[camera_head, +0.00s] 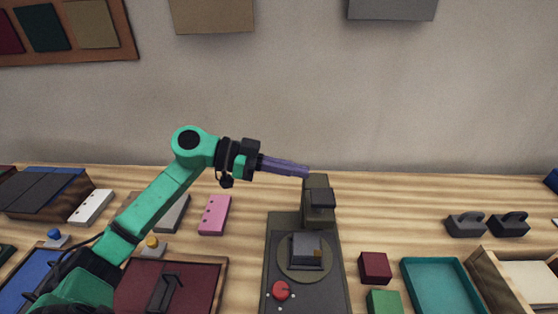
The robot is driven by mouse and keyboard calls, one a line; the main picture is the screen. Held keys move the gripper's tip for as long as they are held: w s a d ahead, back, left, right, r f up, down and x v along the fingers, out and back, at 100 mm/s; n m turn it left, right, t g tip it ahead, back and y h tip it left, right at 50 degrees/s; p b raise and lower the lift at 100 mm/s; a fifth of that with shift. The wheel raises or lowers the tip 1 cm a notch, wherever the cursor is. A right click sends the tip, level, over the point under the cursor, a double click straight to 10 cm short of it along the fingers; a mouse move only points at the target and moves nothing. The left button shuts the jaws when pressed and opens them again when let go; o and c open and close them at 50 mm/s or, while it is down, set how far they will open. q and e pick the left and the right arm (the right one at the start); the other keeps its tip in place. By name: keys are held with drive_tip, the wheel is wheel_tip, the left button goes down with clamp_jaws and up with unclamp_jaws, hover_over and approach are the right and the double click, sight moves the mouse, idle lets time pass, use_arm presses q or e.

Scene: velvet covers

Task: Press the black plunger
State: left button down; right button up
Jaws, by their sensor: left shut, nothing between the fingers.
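A dark press (272,245) stands on the wooden table, with an upright column and a head at its back. The black plunger (322,198) appears to be the dark block on the front of that head. Below it, a small grey box (304,244) sits on a round plate. A red knob (281,291) is at the front of the base. My left gripper (305,171) is shut and empty, its purple fingers pointing right. Its tips are beside or above the column's top, up and left of the plunger; I cannot tell whether they touch. My right gripper is not in view.
Right of the press are a dark red block (375,267), a green block (384,302), a teal tray (438,262) and two black handled pieces (466,225). A pink block (214,215) and a dark red panel (200,285) lie to the left. Bare table lies right of the column.

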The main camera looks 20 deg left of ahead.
sight(311, 195)
use_arm(q)
drive_tip(key=x, duration=0.2)
drive_tip(key=p+x, duration=0.1)
drive_tip(key=x, duration=0.1)
drive_tip(key=shift+r, duration=0.35)
wheel_tip(311, 195, down, 4)
drive_tip(key=shift+r, duration=0.25)
drive_tip(key=shift+f, duration=0.55)
drive_tip(key=shift+s+f, duration=0.1)
drive_tip(key=shift+f, duration=1.8)
